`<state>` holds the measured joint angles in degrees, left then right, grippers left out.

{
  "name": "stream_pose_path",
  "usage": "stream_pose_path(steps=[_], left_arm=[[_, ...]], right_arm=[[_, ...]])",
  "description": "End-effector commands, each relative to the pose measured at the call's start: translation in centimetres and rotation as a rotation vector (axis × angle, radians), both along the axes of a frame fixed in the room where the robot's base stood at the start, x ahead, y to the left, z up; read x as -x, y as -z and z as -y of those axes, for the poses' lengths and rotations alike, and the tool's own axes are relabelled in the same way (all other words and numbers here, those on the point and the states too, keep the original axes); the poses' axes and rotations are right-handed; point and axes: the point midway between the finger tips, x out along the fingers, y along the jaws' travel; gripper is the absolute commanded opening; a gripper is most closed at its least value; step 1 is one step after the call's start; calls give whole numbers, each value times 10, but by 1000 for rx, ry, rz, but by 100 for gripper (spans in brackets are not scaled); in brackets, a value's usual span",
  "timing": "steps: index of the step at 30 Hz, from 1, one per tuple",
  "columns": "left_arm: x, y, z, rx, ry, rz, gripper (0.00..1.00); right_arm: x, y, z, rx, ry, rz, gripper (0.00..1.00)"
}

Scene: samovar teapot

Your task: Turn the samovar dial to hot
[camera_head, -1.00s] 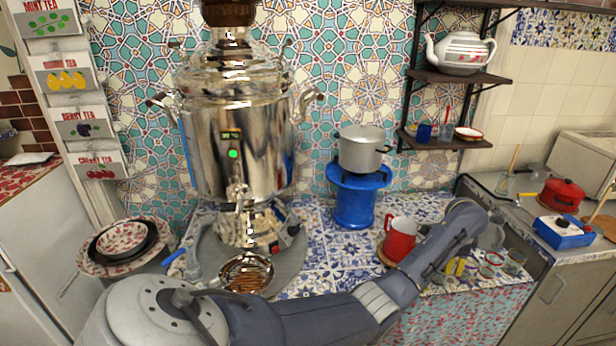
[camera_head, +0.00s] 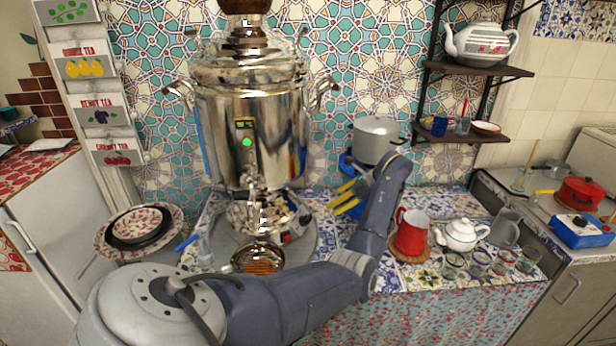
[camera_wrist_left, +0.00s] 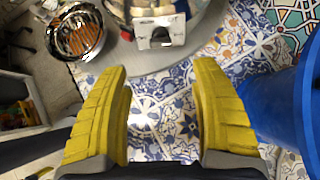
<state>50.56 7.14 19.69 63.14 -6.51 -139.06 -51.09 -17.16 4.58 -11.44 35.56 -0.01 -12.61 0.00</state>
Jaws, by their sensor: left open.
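The tall shiny samovar (camera_head: 275,150) stands left of centre in the head view, with a lit green spot on its front. Its base has a small pale control box with a dark dial (camera_head: 288,237) on the right side. The box and dial also show at the top of the left wrist view (camera_wrist_left: 160,34). My left gripper (camera_head: 343,198) is to the right of the dial, apart from it, with yellow fingers spread. In the left wrist view the open fingers (camera_wrist_left: 162,75) have nothing between them but patterned tiles. My right gripper is not seen.
A blue stand (camera_wrist_left: 283,100) with a grey pot (camera_head: 377,138) on it is close beside my left gripper. A red mug (camera_head: 411,235), a white teapot (camera_head: 461,235) and several glasses stand to the right. A strainer bowl (camera_head: 258,259) sits below the samovar tap.

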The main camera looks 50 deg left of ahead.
Motion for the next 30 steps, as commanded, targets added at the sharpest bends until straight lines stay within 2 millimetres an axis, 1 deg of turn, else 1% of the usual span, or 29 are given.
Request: stream_pose_path(steps=[1,18,24,30], left_arm=[[4,7,-7,-2,-2,-3,64],[35,78,-70,-1,0,0,64],[43,96,-86,-1,0,0,64],[47,106,-94,0,1,1,64]], right_arm=[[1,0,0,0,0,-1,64],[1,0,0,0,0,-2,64],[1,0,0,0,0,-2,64],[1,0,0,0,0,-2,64]])
